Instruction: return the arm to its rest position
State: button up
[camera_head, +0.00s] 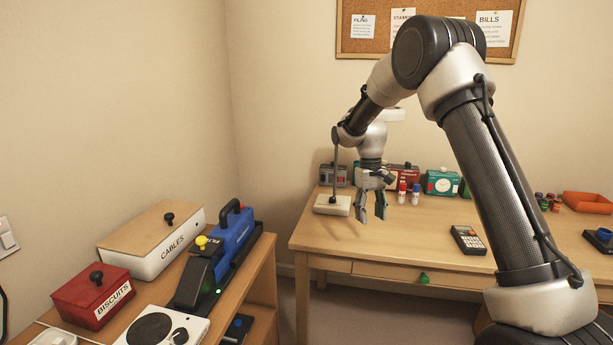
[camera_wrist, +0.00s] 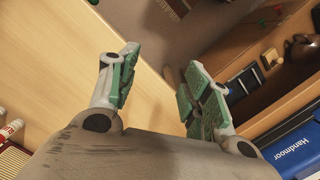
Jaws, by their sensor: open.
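My arm reaches up and over from the right of the head view and bends down above the left part of the wooden desk (camera_head: 420,240). My gripper (camera_head: 372,219) hangs with its fingers pointing down near the desk's left front edge. It is open, and nothing is between its fingers. In the wrist view the green-padded fingers of my gripper (camera_wrist: 158,85) stand apart, with the desktop (camera_wrist: 60,60) on the left side and a darker floor gap beyond. Whether the fingertips are clear of the desktop is hard to tell.
A lamp with a white base (camera_head: 332,205) stands close beside my gripper. A calculator (camera_head: 468,240), red bottle (camera_head: 402,192) and teal box (camera_head: 441,183) are on the desk. A side shelf holds a cables box (camera_head: 152,262), biscuits tin (camera_head: 92,298) and blue device (camera_head: 232,235).

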jog(key=s+d+r+m+t, duration=0.1)
jog(key=s+r, duration=0.5)
jog(key=s, duration=0.6)
jog(key=s+d+r+t, duration=0.3)
jog(key=s+d+r, duration=0.2)
jog(key=s, duration=0.8)
jog(key=s+d+r+m+t, duration=0.1)
jog(key=s+d+r+t, duration=0.1)
jog(key=s+r, duration=0.6)
jog(key=s+d, duration=0.1)
jog(key=s, duration=0.3)
jog(key=shift+s+d+r+m, duration=0.15)
jog(key=shift+s+d+m, duration=0.05)
jog(key=shift+d+m, duration=0.15)
jog(key=shift+o, duration=0.2)
